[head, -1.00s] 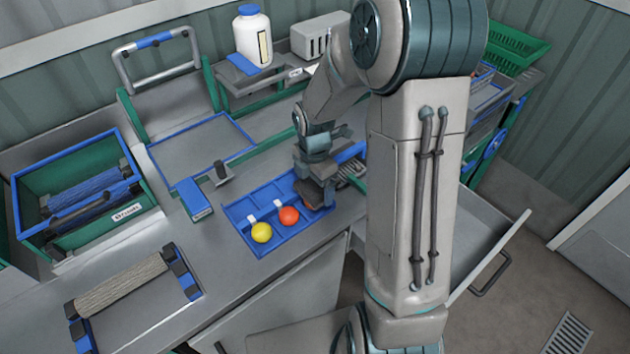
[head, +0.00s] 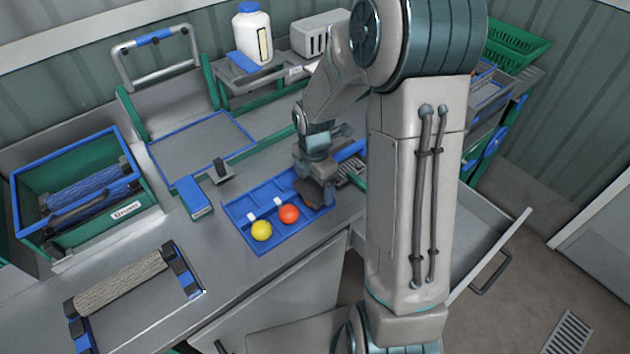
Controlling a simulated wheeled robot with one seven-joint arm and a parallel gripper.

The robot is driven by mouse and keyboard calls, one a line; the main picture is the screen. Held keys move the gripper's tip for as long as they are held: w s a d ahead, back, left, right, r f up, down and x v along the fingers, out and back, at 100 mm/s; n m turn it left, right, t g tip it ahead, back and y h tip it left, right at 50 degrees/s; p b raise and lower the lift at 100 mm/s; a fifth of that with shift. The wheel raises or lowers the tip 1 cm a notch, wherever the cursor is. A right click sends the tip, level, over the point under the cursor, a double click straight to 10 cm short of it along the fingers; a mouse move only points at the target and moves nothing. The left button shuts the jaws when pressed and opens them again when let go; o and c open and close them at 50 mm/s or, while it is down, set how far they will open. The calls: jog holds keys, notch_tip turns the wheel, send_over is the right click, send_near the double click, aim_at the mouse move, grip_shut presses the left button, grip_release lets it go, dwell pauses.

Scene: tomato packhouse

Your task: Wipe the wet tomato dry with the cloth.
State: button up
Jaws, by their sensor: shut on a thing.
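A blue divided tray (head: 262,245) lies on the counter. A yellow tomato (head: 261,231) and an orange-red tomato (head: 289,214) sit in its front compartments. I cannot tell from this view which is wet. My gripper (head: 317,187) points down over the tray's right end, to the right of the orange-red tomato. It is shut on a dark brown piece that looks like the cloth (head: 308,193). The cloth hangs low over the right compartments. What lies under the cloth and the fingers is hidden, including whether it touches anything there.
A brush roller (head: 120,284) in a frame lies at the front left, below a green bin (head: 88,233) of brushes. A blue block (head: 195,198) stands left of the tray. A white bottle (head: 252,35) is at the back. A drawer (head: 483,235) stands open at right.

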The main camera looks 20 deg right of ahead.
jog(key=shift+f, duration=0.2)
jog(key=shift+w, duration=0.1)
jog(key=shift+w+a, duration=0.2)
jog(key=shift+w, duration=0.3)
jog(key=shift+w+a, duration=0.2)
jog(key=shift+w, duration=0.25)
jog(key=shift+s+d+f, duration=0.1)
jog(key=shift+s+d, duration=0.2)
jog(key=shift+s, duration=0.45)
jog(key=shift+s+d+r, duration=0.1)
jog(key=shift+s+d, duration=0.15)
jog(key=shift+s, duration=0.5)
jog(key=shift+s+d+f, duration=0.1)
jog(key=shift+s+d, duration=0.2)
jog(key=shift+s, duration=0.45)
jog(key=shift+c, duration=0.3)
jog(key=shift+w+a+p, duration=0.1)
jog(key=shift+w+a, duration=0.2)
jog(key=shift+w, duration=0.45)
jog(key=shift+w+a+p, duration=0.15)
jog(key=shift+w+a, duration=0.15)
jog(key=shift+w, duration=0.4)
jog(key=shift+w+a+p, duration=0.1)
jog(key=shift+w+a, duration=0.2)
jog(key=shift+w, duration=0.45)
